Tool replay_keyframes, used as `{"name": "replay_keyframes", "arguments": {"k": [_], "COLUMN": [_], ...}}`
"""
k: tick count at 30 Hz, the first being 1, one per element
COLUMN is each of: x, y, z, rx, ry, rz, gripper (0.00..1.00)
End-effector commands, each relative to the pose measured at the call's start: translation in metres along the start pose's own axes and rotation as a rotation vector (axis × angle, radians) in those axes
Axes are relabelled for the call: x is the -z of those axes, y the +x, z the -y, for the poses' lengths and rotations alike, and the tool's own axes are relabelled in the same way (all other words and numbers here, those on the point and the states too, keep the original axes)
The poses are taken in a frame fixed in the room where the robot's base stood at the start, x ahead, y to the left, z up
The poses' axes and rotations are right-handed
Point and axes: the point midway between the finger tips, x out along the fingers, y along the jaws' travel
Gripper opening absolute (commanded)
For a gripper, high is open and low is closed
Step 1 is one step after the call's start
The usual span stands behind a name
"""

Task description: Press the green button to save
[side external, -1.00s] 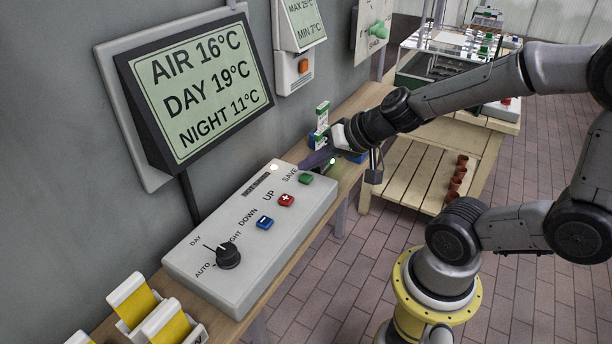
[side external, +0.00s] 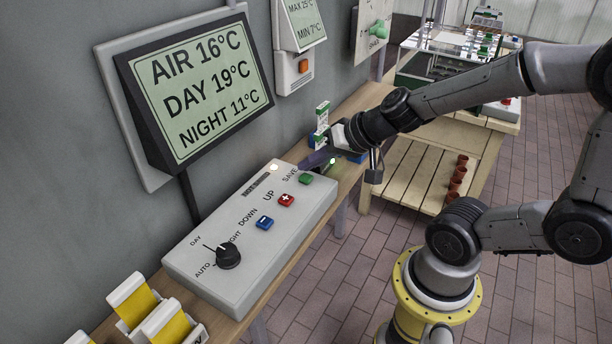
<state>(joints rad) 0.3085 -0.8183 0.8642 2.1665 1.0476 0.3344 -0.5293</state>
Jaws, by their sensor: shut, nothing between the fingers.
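The green button (side external: 306,179) sits at the far right end of the grey control box (side external: 205,280), beside the word SAVE. My gripper (side external: 306,166) is shut and empty, with its fingertips close to the green button, just behind it in the picture. I cannot tell whether the fingertips touch the box. The red plus button (side external: 286,200), the blue minus button (side external: 264,223) and a black knob (side external: 228,257) lie further along the box. A small light (side external: 273,168) glows near the box's back edge. The wall display (side external: 200,85) reads AIR 16°C, DAY 19°C, NIGHT 11°C.
The box stands on a wooden shelf (side external: 352,172) along the wall. Green and white packets (side external: 322,118) stand behind my gripper. Yellow-labelled holders (side external: 135,300) are at the front left. A wooden bench (side external: 430,170) stands at the back right.

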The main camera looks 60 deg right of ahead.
Motion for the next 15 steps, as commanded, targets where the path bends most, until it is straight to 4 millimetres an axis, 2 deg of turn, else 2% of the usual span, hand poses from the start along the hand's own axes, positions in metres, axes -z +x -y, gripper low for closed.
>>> {"name": "replay_keyframes", "arguments": {"k": [15], "x": [-0.0039], "y": [0.0053], "z": [-0.0038], "rx": [0.000], "ry": [-0.001], "rz": [0.000], "gripper": [0.00]}}
